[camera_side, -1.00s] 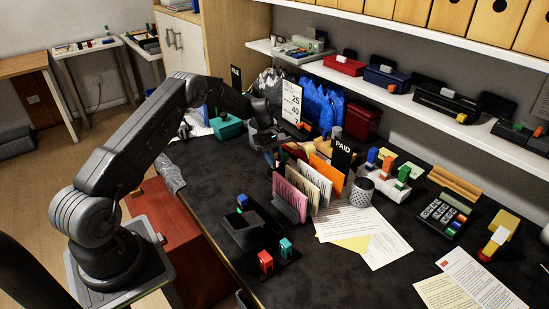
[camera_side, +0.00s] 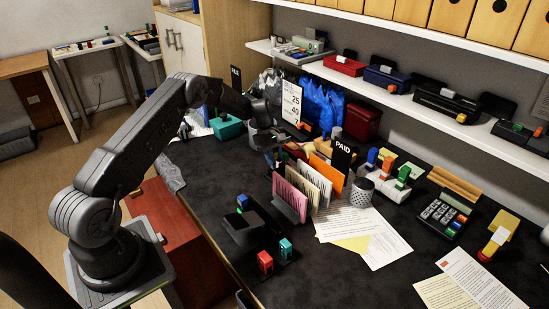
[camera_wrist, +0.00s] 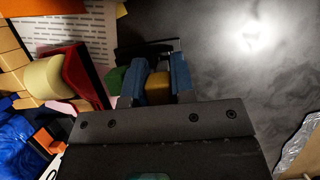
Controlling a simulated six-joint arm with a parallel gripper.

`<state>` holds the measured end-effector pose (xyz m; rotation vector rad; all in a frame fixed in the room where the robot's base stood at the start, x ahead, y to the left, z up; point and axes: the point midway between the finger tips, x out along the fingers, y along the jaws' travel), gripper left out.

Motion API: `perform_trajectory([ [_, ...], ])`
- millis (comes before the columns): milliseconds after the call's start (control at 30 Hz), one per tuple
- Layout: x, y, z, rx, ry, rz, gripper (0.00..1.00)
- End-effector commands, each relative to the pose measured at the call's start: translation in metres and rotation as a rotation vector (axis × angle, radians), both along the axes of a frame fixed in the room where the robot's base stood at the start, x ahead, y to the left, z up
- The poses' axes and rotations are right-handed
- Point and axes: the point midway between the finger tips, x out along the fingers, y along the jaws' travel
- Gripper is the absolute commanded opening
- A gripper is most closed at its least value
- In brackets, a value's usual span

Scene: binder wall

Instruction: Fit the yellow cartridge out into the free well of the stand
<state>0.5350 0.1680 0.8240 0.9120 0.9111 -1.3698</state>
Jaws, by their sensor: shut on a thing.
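My gripper (camera_wrist: 159,82) is shut on the yellow cartridge (camera_wrist: 157,89), which shows between its two blue-grey fingers in the wrist view. In the side view my gripper (camera_side: 270,155) hangs over the desk, left of the upright envelopes; the cartridge cannot be made out there. A low black unit (camera_side: 241,232) stands on the desk nearer the camera, with a blue piece (camera_side: 242,201) behind it and a red piece (camera_side: 265,263) and a teal piece (camera_side: 286,249) in front. It may be the stand; I cannot make out a free well.
The envelope rack (camera_side: 290,199) stands close to the right of my gripper. A red holder with a beige roll (camera_wrist: 48,79) lies left in the wrist view. Blue bags (camera_side: 322,103) are behind. The dark desk at front left is largely clear.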

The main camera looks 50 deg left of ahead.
Motion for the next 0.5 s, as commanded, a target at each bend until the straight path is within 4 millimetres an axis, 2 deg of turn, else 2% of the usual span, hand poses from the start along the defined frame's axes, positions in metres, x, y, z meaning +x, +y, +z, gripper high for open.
perform_trajectory([
  [500,0.0,0.0,-0.012,0.0,0.0,0.0,0.0],
])
